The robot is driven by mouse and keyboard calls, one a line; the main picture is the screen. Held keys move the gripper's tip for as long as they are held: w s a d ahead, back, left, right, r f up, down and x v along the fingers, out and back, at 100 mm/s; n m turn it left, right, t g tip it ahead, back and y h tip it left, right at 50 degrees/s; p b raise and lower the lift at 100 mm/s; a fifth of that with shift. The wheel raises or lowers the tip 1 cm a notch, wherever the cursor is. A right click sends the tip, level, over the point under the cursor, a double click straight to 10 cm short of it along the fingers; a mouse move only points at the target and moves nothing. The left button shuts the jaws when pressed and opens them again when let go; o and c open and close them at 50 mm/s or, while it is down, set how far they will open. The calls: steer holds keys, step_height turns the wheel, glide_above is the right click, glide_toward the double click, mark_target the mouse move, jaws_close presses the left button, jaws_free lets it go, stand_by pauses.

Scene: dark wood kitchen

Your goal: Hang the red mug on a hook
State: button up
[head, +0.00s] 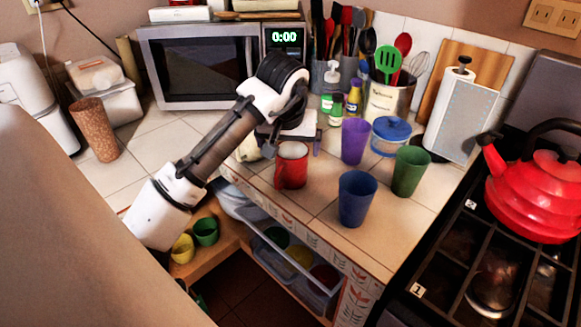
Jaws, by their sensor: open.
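The red mug (291,166) stands upright on the tiled counter near its front edge, with its handle toward the lower left. Its inside is pale. My gripper (292,143) is open, just behind and above the mug in this view. I cannot tell whether its fingers touch the mug. No hook can be made out in this view.
A blue cup (356,200), a green cup (410,172) and a purple cup (354,141) stand right of the mug. A microwave (205,65) is behind my arm. A red kettle (535,190) sits on the stove at right. Shelves with cups lie below the counter.

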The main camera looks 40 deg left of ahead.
mark_target(292, 156)
steer(key=shift+w+p+x, duration=0.15)
steer(key=shift+p+x, duration=0.3)
steer(key=shift+x, duration=0.9)
steer(key=shift+w+p+x, duration=0.1)
steer(key=shift+p+x, duration=0.3)
steer(key=shift+x, duration=0.95)
steer(key=shift+r, duration=0.1)
steer(key=c, duration=1.3)
